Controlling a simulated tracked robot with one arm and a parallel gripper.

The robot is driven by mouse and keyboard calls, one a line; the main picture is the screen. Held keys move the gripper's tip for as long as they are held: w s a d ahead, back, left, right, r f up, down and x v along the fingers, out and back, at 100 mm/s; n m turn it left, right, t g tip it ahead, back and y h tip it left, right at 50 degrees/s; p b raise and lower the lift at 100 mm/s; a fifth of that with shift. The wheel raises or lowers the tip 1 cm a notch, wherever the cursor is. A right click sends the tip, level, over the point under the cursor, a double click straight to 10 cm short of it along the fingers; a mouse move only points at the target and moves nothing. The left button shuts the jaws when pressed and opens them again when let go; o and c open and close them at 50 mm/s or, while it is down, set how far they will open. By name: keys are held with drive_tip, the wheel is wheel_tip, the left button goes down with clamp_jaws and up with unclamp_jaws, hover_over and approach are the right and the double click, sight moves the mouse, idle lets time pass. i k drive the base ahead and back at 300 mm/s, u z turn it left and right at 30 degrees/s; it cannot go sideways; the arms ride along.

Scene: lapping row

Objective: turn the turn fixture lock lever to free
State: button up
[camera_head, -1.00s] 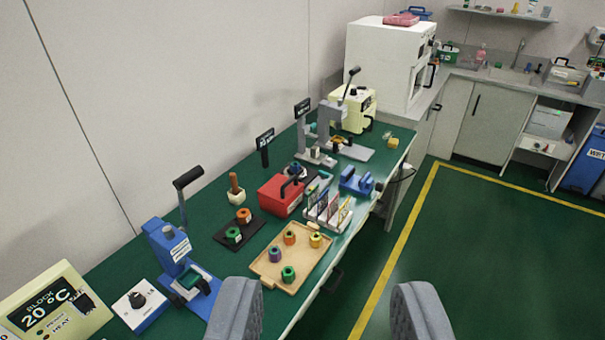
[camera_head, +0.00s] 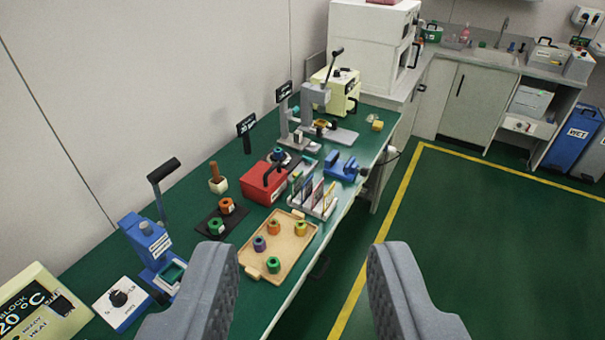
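My gripper (camera_head: 302,262) is open and empty, its two grey fingers wide apart at the bottom of the view, above the bench's front edge. No thing is readably labelled as the turn fixture. A blue fixture (camera_head: 147,240) at the left of the green bench has an upright lever with a black grip (camera_head: 163,170). A grey press (camera_head: 315,96) farther back also has a raised lever with a black end (camera_head: 337,51). A low blue fixture (camera_head: 342,168) sits near the bench's right edge. I cannot tell which carries the lock lever, or its setting. My gripper touches none of them.
A wooden tray (camera_head: 302,243) with several coloured rings lies in front of a red box (camera_head: 262,186) and a rack of cards (camera_head: 322,208). Green floor (camera_head: 470,240) to the right is clear.

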sight(308, 161)
drive_tip(key=z, duration=0.05)
drive_tip(key=k, duration=0.65)
drive_tip(key=z, duration=0.4)
drive_tip(key=i, duration=1)
drive_tip(key=z, duration=0.6)
drive_tip(key=i, duration=1.3)
drive_tip(key=u, duration=0.9)
drive_tip(key=i, duration=1.15)
drive_tip(key=u, duration=0.8)
drive_tip(key=k, duration=0.65)
drive_tip(key=u, duration=0.2)
